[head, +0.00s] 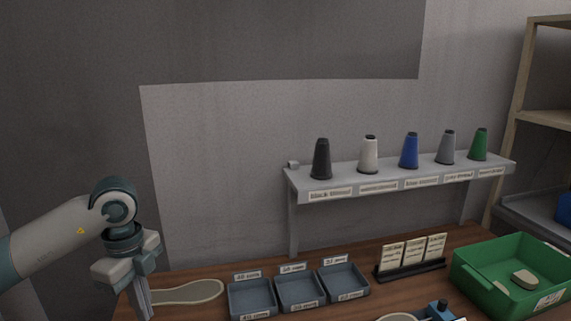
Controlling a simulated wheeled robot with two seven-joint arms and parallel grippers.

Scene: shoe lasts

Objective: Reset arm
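My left arm comes in from the left, and its gripper (143,300) points down over the left end of the wooden table (215,274). The fingertips run to the bottom edge of the picture, so I cannot tell whether they are open or shut. A pale sole-shaped piece (190,292) lies on the table just right of the gripper; its left end is partly behind the fingers. I cannot tell whether they touch. My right gripper is not in view.
Grey labelled trays (251,309) stand mid-table, beside a card holder (409,271). A green bin (480,285) holding a pale piece is at right; a blue device (440,311) is at front. Several thread cones stand on a raised shelf (400,184). A wooden rack (517,95) stands far right.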

